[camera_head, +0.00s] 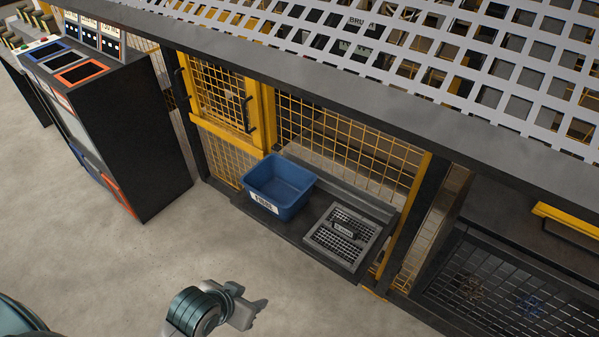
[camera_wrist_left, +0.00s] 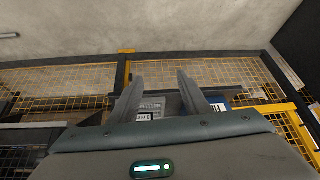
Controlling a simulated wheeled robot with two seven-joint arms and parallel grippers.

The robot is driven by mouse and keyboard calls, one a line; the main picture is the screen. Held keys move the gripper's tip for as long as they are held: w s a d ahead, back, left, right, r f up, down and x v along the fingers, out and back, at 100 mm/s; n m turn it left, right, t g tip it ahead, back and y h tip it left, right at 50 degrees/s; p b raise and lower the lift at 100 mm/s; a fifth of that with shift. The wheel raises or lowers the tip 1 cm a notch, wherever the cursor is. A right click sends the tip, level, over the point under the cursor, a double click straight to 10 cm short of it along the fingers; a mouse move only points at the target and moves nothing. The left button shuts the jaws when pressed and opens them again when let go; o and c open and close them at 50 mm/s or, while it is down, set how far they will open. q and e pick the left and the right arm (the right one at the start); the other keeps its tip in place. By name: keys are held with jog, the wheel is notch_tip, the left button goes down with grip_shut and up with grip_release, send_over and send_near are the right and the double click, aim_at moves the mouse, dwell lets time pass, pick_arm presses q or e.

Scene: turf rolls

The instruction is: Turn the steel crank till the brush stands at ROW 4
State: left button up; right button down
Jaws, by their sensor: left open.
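I cannot make out the steel crank or the ROW 4 mark in either view. A small label that seems to begin with "BRU" (camera_head: 359,22) shows through the white perforated panel at the top of the head view; the brush itself I cannot make out. My left gripper (camera_head: 250,300) is low in the head view, over the bare floor and apart from the shelf. In the left wrist view its two fingers (camera_wrist_left: 160,85) stand apart with nothing held between them. My right gripper is in neither view.
A blue bin (camera_head: 279,184) and a grey grid tray (camera_head: 355,255) with a dark labelled block sit on a low dark shelf before yellow mesh (camera_head: 350,150). A yellow-framed mesh door (camera_head: 220,95) has dark handles. A dark cabinet (camera_head: 135,135) stands left. Concrete floor (camera_head: 120,260) is clear.

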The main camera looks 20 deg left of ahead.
pick_arm(q)
jog(key=w+a+r+t+h, duration=0.1)
jog(key=w+r+t, duration=0.1)
jog(key=w+r, duration=0.35)
jog(key=w+r+t+h, duration=0.1)
jog(key=w+r+t, duration=0.1)
jog(key=w, duration=0.7)
jog(key=w+a+r+t+h, duration=0.1)
jog(key=w+r, duration=0.3)
jog(key=w, duration=0.3)
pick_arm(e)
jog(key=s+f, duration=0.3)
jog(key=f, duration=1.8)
pick_arm(q)
jog(key=w+a+r+t+h, duration=0.1)
jog(key=w+a+r+t, duration=0.2)
jog(key=w+r, duration=0.4)
jog(key=w+a+r+t+h, duration=0.1)
jog(key=w+a+r+t, duration=0.2)
jog(key=w+r, duration=0.5)
notch_tip(320, 180, up, 8)
jog(key=shift+w+a+r, duration=0.2)
jog(key=shift+a, duration=0.45)
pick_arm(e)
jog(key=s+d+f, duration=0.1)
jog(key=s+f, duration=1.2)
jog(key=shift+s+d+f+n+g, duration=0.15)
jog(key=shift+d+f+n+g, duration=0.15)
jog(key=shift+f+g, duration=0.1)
